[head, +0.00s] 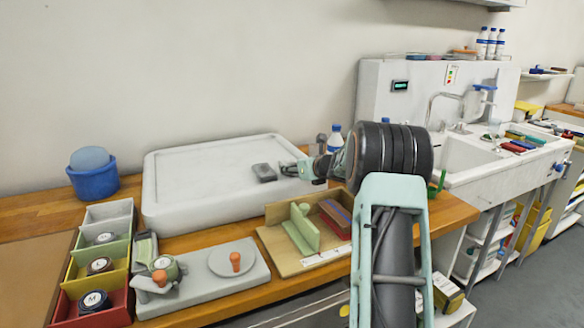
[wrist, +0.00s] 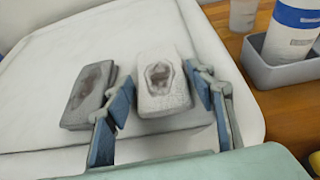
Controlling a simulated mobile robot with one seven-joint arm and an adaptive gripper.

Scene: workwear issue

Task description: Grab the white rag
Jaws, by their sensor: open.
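The white rag (wrist: 163,80) is a pale folded block with a dark worn patch on top, lying on the white slab. A grey rag (wrist: 88,95), also with a dark patch, lies just left of it; in the head view this grey rag (head: 264,172) sits left of my gripper (head: 298,168). In the wrist view my gripper (wrist: 165,100) is open, its blue-padded fingers on either side of the white rag's near part. The left finger overlaps the grey rag's right edge in the picture. Whether the pads touch either rag cannot be told.
The white slab (head: 185,200) has free room left of the rags. A blue-labelled bottle (wrist: 292,30) stands in a grey holder (wrist: 285,75) on the right. Coloured bins (head: 85,295), a grey fixture (head: 205,285) and a wooden tray (head: 285,262) line the front.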

